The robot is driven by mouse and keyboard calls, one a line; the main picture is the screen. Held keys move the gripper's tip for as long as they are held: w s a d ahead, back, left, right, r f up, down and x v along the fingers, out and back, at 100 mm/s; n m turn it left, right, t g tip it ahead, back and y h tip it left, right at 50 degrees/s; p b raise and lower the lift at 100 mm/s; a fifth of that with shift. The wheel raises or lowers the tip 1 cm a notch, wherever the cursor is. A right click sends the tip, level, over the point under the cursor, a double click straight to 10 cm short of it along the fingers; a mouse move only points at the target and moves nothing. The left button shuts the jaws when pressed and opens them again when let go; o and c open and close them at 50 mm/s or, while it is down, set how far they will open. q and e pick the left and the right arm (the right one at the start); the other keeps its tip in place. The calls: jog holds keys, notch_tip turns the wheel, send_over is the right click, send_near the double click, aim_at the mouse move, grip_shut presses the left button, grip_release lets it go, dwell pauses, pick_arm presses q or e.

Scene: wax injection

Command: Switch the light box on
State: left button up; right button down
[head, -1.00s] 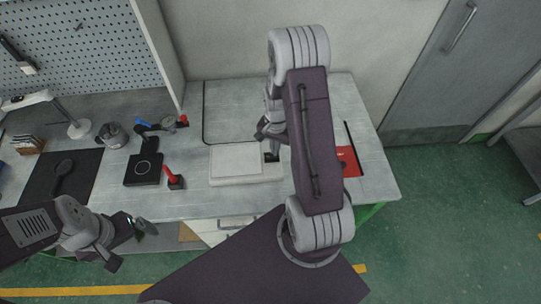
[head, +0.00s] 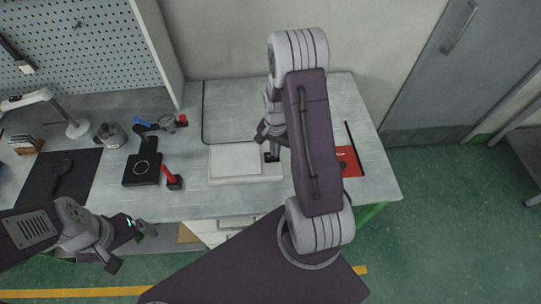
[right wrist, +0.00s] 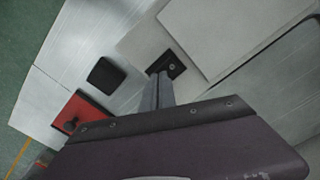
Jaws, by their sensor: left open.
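The light box (head: 236,161) is a flat white box with a pale panel on the bench, left of my right arm. Its panel does not visibly glow. It also shows in the right wrist view (right wrist: 222,40), with a small dark switch plate (right wrist: 174,64) near its edge. My right gripper (right wrist: 158,88) looks shut and empty, its fingertips at or just above the switch plate; I cannot tell if they touch. In the head view my right arm hides part of this. My left gripper (head: 132,246) is open and empty in front of the bench's front edge.
A metal pot (head: 111,136) and a dark mat (head: 62,176) lie further left. A red plate (head: 348,160) lies to the right, and a black square (right wrist: 105,75) shows in the right wrist view.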

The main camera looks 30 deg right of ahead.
notch_tip(320, 180, up, 7)
jog(key=p, duration=0.6)
dwell(0.5)
